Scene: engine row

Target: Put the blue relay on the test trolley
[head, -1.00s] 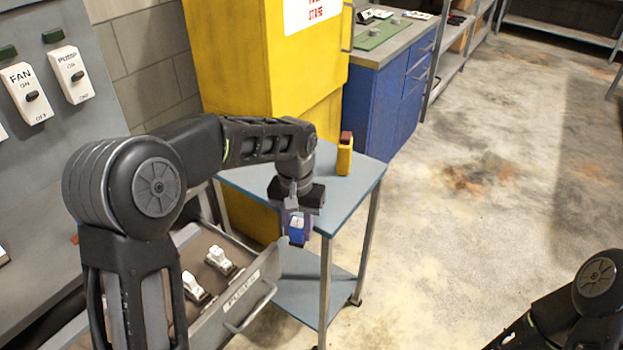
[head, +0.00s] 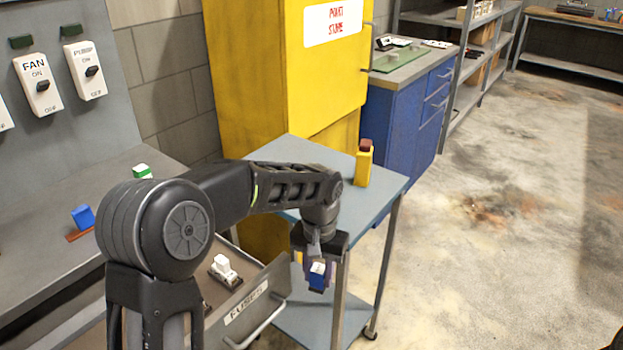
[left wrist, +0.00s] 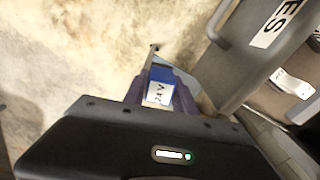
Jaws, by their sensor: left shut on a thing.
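My left gripper (head: 318,262) is shut on the blue relay (head: 317,280), a small blue block with a white face. In the left wrist view the blue relay (left wrist: 160,84) shows a "24 V" label between the fingers. The test trolley (head: 290,150) has a blue-grey top, a lower shelf and thin legs. In the head view the gripper and relay appear in front of the trolley's near edge, not over its top; their exact gap from it cannot be told. My right gripper is not in view.
A yellow item with a reddish top (head: 363,165) stands on the trolley's far right part. An open drawer (head: 262,300) marked FUSES lies left of the gripper. Another blue block (head: 83,217) sits on the left bench. A yellow cabinet (head: 255,80) stands behind. Floor at right is clear.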

